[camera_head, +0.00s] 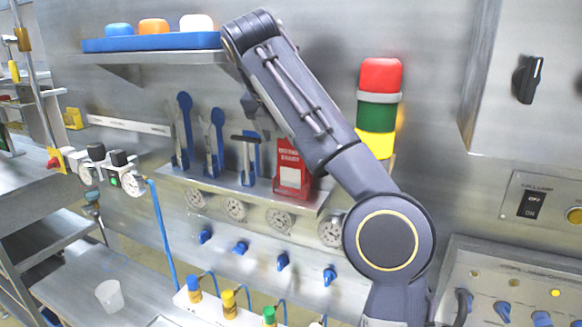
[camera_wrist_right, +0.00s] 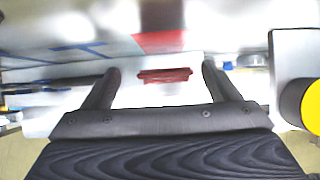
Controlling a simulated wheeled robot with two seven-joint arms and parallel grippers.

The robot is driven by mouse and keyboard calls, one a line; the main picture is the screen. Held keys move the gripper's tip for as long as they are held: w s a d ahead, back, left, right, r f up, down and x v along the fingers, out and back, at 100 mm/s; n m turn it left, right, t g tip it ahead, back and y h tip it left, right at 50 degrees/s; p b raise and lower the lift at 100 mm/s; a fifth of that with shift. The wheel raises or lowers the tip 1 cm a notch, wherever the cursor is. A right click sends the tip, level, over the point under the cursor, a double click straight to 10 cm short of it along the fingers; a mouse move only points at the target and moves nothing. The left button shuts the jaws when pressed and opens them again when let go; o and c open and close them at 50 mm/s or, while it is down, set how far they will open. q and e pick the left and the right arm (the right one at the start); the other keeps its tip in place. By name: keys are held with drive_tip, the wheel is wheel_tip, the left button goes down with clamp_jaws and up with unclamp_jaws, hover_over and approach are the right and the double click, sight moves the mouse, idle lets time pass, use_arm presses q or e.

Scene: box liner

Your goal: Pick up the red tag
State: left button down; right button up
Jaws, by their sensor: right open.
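The red tag (camera_head: 291,172) stands upright at the right end of the metal wall shelf in the head view. It has white lettering and a pale panel. My right arm crosses in front of the wall, and my right gripper (camera_head: 263,118) is mostly hidden behind it, above and left of the tag. In the right wrist view, the right gripper (camera_wrist_right: 160,70) is open, its two dark fingers apart. A narrow dark red piece (camera_wrist_right: 165,76), apparently the tag's edge, shows between the fingertips with gaps on both sides. My left gripper is not in view.
Wrenches and a hammer stand in blue holders left of the tag on the shelf (camera_head: 240,193). A blue tray (camera_head: 150,44) with colored pieces sits on the upper shelf. A red-green-yellow stack light (camera_head: 378,113) is to the right. Blue valve knobs are below.

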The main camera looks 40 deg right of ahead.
sight(293, 150)
drive_tip(key=f, duration=0.1)
drive_tip(key=d+f, duration=0.1)
drive_tip(key=f, duration=0.1)
drive_tip(key=shift+d+f, duration=0.35)
drive_tip(key=shift+w+d+f, duration=0.2)
drive_tip(key=shift+f, duration=0.25)
drive_tip(key=c, duration=1.1)
drive_tip(key=shift+o, duration=0.2)
drive_tip(key=shift+r, duration=0.1)
drive_tip(key=shift+a+r, duration=0.1)
drive_tip(key=shift+r, duration=1.4)
drive_tip(key=s+a, duration=0.1)
drive_tip(key=a, duration=0.2)
drive_tip(key=s+a+b, duration=0.1)
drive_tip(key=shift+s+a+r, duration=0.15)
drive_tip(key=shift+s+a, duration=0.15)
drive_tip(key=shift+a, duration=0.1)
drive_tip(key=s+a, duration=0.5)
drive_tip(key=a, duration=0.6)
drive_tip(key=shift+s+p, duration=0.35)
drive_tip(key=shift+p, duration=0.1)
